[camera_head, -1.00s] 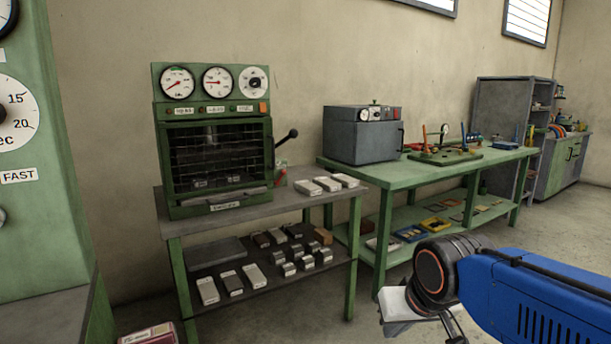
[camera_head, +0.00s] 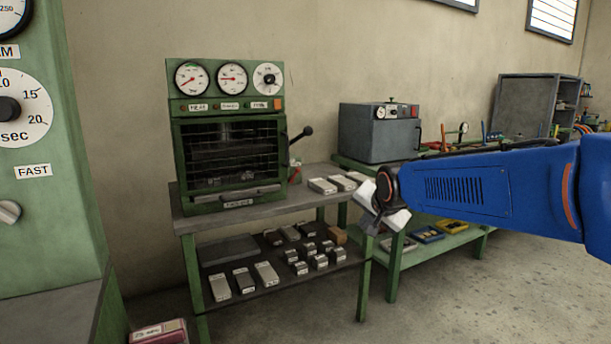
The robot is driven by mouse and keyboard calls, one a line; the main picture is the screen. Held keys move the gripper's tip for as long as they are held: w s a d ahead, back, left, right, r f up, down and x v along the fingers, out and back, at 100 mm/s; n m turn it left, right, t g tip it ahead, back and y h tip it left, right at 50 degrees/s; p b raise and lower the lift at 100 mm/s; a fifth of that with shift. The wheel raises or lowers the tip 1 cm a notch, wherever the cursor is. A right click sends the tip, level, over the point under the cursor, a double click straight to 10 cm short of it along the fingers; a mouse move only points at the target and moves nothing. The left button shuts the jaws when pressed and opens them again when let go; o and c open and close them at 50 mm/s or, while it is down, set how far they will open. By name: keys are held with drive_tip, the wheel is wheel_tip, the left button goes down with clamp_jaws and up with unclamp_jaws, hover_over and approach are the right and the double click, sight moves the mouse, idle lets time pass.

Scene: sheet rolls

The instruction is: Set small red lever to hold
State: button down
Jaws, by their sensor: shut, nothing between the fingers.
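The green machine (camera_head: 228,135) with a barred window stands on the grey-topped table at centre left. A small green box (camera_head: 296,171) with a pale label and a bit of red sits at its right side, low by the table top. The red part is too small to tell its setting. A larger black-knobbed lever (camera_head: 300,137) sticks out above it. My gripper (camera_head: 372,222) is in front of the table's right end, to the right of the green box and apart from it.
Pale blocks (camera_head: 337,184) lie on the table top right of the machine. The lower shelf (camera_head: 220,252) holds several metal blocks. A grey oven (camera_head: 380,133) stands on the green bench behind my arm. A green cabinet (camera_head: 62,150) fills the left edge.

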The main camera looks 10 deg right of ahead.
drive_tip(key=w+a+r+m+t, duration=0.1)
drive_tip(key=w+m+t, duration=0.15)
drive_tip(key=w, duration=0.85)
drive_tip(key=w+a+r+m+t, duration=0.15)
drive_tip(key=w+m, duration=0.25)
drive_tip(key=w, duration=0.7)
drive_tip(key=m+t+y, duration=0.2)
drive_tip(key=m+t, duration=0.1)
drive_tip(key=m, duration=0.3)
approach(294, 174)
drive_tip(key=s+d, duration=0.1)
drive_tip(key=s+d+r, duration=0.1)
drive_tip(key=d, duration=0.1)
drive_tip(key=s+d, duration=0.1)
drive_tip(key=d, duration=0.1)
drive_tip(key=shift+s+r, duration=0.2)
drive_tip(key=shift+s, duration=0.15)
drive_tip(key=shift+w+a+f+m, duration=0.1)
drive_tip(key=shift+w+f+m, duration=0.05)
drive_tip(key=shift+w+m, duration=0.4)
drive_tip(key=shift+w, duration=0.1)
drive_tip(key=shift+w+a+f, duration=0.2)
drive_tip(key=shift+w, duration=1.45)
drive_tip(key=shift+w+a+f, duration=0.15)
drive_tip(key=shift+w+f, duration=0.1)
drive_tip(key=shift+w, duration=1.4)
drive_tip(key=shift+w+a+f, duration=0.2)
drive_tip(key=shift+w, duration=1.45)
